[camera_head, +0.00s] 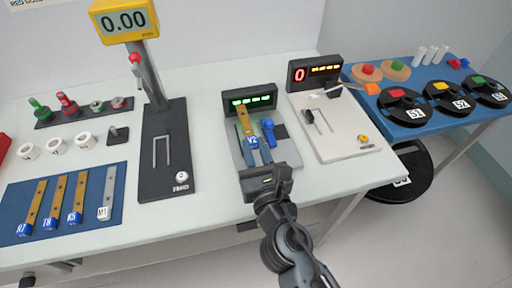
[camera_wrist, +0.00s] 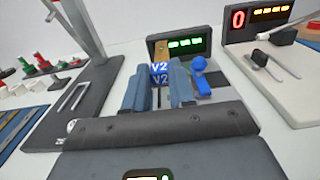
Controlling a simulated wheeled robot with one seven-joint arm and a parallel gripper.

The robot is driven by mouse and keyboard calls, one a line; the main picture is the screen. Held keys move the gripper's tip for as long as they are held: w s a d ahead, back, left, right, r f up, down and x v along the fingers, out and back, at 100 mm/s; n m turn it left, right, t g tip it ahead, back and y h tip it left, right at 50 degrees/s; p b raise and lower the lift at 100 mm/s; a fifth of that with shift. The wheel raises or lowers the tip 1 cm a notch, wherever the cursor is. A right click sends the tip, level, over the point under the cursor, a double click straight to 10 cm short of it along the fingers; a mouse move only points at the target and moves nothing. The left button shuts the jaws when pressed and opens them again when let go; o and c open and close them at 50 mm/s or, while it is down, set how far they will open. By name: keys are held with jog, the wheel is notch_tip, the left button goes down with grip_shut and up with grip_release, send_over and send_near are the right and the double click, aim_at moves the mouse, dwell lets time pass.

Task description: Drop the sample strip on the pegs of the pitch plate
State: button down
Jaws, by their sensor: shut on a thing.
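The sample strip (camera_head: 244,119) is a narrow brass-coloured bar with a blue end block marked V2. My gripper (camera_head: 258,154) is shut on the blue end, which also shows between the fingers in the wrist view (camera_wrist: 159,70). The strip points away from me, over the grey pitch plate (camera_head: 279,131), toward a dark display box (camera_head: 233,106) with green lights. Pegs are not clear to see; the strip and fingers hide part of the plate. I cannot tell whether the strip touches the plate. A blue lever (camera_head: 268,130) stands just right of the strip.
A black stand (camera_head: 178,160) with a yellow readout (camera_head: 125,20) is at left. A pale station (camera_head: 340,135) with a red-digit display is close at right. Several strips lie on a blue mat (camera_head: 65,216). A blue table (camera_head: 405,128) with black reels is at far right.

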jog(key=shift+f+b, duration=2.15)
jog(key=shift+f, duration=0.4)
jog(key=shift+f+b, duration=0.45)
jog(key=shift+f, duration=0.3)
jog(key=shift+r, duration=0.2)
jog(key=shift+r+p, duration=0.25)
jog(key=shift+p, duration=0.25)
jog(key=shift+f, duration=0.45)
dwell(1.7)
jog(key=shift+r, duration=0.25)
jog(key=shift+r, duration=0.15)
jog(key=shift+a+p, duration=0.1)
jog(key=shift+p, duration=0.2)
dwell(1.1)
